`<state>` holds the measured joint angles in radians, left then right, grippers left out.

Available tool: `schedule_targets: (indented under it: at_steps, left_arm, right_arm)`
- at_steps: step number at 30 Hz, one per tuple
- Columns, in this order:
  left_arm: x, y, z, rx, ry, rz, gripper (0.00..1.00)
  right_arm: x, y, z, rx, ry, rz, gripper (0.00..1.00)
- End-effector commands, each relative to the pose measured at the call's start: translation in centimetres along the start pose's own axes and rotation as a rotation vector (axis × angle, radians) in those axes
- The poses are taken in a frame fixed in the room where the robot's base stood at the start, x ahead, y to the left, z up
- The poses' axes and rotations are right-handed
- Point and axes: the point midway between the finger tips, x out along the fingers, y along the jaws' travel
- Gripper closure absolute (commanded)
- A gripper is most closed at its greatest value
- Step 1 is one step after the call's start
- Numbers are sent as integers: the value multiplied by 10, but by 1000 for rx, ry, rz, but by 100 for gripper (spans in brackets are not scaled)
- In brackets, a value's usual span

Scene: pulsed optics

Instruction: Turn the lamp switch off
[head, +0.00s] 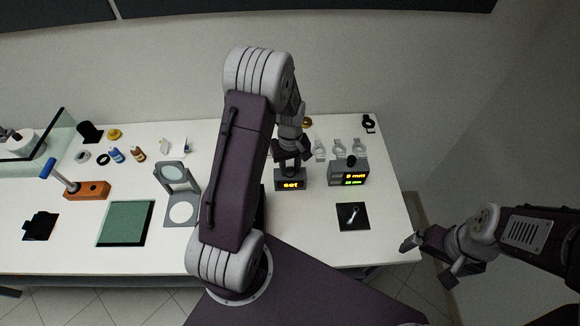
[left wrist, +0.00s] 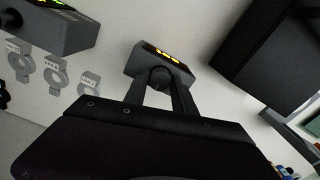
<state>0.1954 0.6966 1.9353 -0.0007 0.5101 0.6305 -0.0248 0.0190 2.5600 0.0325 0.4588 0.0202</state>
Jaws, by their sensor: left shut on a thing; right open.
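A small grey box with a lit orange display reading "set" (head: 290,185) stands on the white table. It also shows in the left wrist view (left wrist: 146,58). My left gripper (head: 291,158) reaches down onto this box. In the left wrist view its fingers (left wrist: 160,88) are shut on a dark round knob (left wrist: 160,77) on the box. No label marks this as the lamp switch, so I cannot tell that it is. My right gripper (head: 430,257) is open and empty, beyond the table's right edge.
A second grey box with a black knob and "mm" readouts (head: 348,174) stands just to the right, near several grey ring holders (head: 338,149). A round-plate stand (head: 174,174), green pad (head: 126,222) and blue-handled orange block (head: 87,190) are left. Bare table (head: 385,240) lies at front right.

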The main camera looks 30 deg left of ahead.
Motion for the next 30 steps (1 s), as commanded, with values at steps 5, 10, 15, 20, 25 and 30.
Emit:
schedule_targets:
  at_steps: [5, 10, 15, 20, 25, 30]
  left_arm:
    - [0, 0, 0, -4, -1, 0, 100]
    - [0, 0, 0, -4, -1, 0, 63]
    - [0, 0, 0, -3, 0, 0, 47]
    - [0, 0, 0, -2, 0, 1, 47]
    - [-18, 1, -1, -2, 5, 4, 47]
    - [-58, 1, -1, -2, 6, 4, 47]
  right_arm:
    - [0, 0, 0, 0, 0, 0, 2]
    - [0, 0, 0, 0, 0, 0, 2]
    - [0, 0, 0, 0, 0, 0, 2]
    - [0, 0, 0, 0, 0, 0, 2]
    - [3, 0, 0, 0, 0, 0, 2]
    - [7, 0, 1, 0, 0, 0, 2]
